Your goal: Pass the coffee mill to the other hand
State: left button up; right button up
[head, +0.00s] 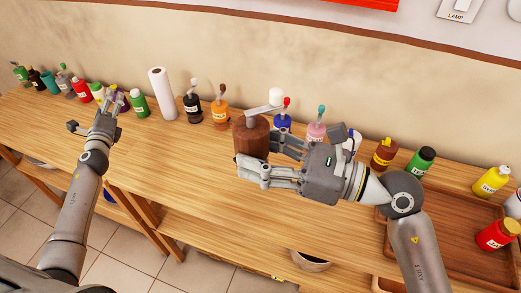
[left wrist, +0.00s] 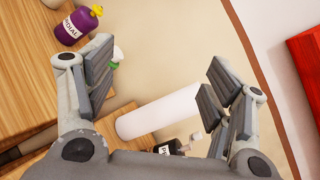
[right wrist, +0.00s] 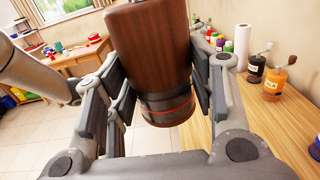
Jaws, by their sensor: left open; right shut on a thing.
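The coffee mill (head: 250,137) has a brown wooden body with a grey crank and a white knob on top. My right gripper (head: 257,158) is shut on its body and holds it near the middle of the wooden counter. In the right wrist view the mill (right wrist: 152,50) sits between the fingers (right wrist: 160,90), with its dark, red-lined end showing. My left gripper (head: 112,110) is open and empty at the left, well apart from the mill. In the left wrist view its fingers (left wrist: 160,85) are spread wide with nothing held between them.
A white paper roll (head: 162,94) stands at the back of the counter (head: 180,150). Several bottles line the wall, including an orange one (head: 220,112) and a green one (head: 139,103). A wooden tray (head: 450,240) is at the right. The counter between my grippers is clear.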

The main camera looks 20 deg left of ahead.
pick_arm(q)
jog(key=s+a+f+n+g+y, duration=0.1)
jog(key=s+a+f+n+g, duration=0.2)
jog(key=s+f, duration=0.7)
jog(key=s+a+f+n+g+y, duration=0.1)
jog(key=s+a+f+n+g, duration=0.2)
jog(key=s+f, duration=0.75)
jog(key=s+a+f+n+g+y, duration=0.1)
jog(key=s+a+f+g, duration=0.2)
jog(key=s+f+g, duration=0.7)
jog(key=s+d+f+n+t+h, duration=0.1)
jog(key=s+d+f+n+h, duration=0.25)
jog(key=d+f, duration=0.55)
jog(key=s+d+f+n+t+h, duration=0.2)
jog(key=s+d+f, duration=0.4)
jog(key=d, duration=0.4)
jog(key=s+d+f+n+g+h, duration=0.1)
jog(key=s+d+f+n, duration=0.1)
jog(key=d, duration=0.7)
jog(key=s+d+f+n+h, duration=0.2)
jog(key=s+d+f, duration=0.2)
jog(key=d, duration=0.6)
jog(key=s+d+f+n+g+h, duration=0.1)
jog(key=s+d+f+n+h, duration=0.1)
jog(key=d+f, duration=0.3)
jog(key=s+d, duration=0.1)
jog(key=d, duration=0.3)
jog(key=shift+d+f+g, duration=0.15)
jog(key=shift+d+g, duration=0.1)
jog(key=shift+g, duration=0.05)
